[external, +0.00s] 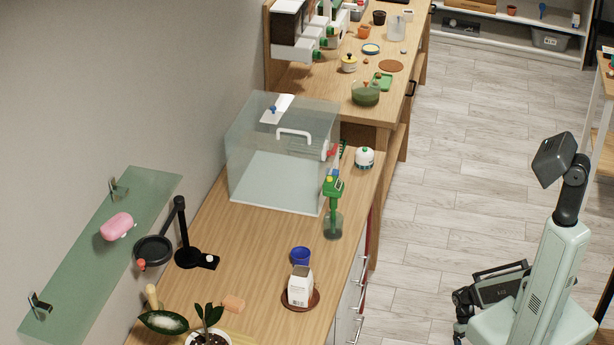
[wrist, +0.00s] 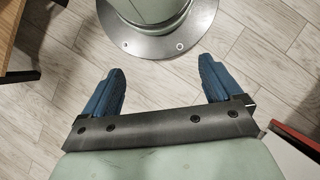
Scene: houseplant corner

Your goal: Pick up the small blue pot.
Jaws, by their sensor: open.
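The small blue pot (external: 301,257) stands upright on the wooden counter in the external view, just behind a white carton (external: 299,288). The carton stands on a brown saucer (external: 285,301) and may hide a little of the pot's lower part. My gripper (wrist: 160,66) shows in the wrist view with its two blue fingers wide apart and nothing between them. It points down over the floor near my round base. In the external view my arm is folded at the right, well away from the counter and the pot. The pot is not in the wrist view.
A green-topped spray bottle (external: 333,205) and a clear glass box (external: 278,165) stand behind the pot. A black lamp (external: 184,240) is to its left. Floor (external: 420,240) between counter and arm is clear.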

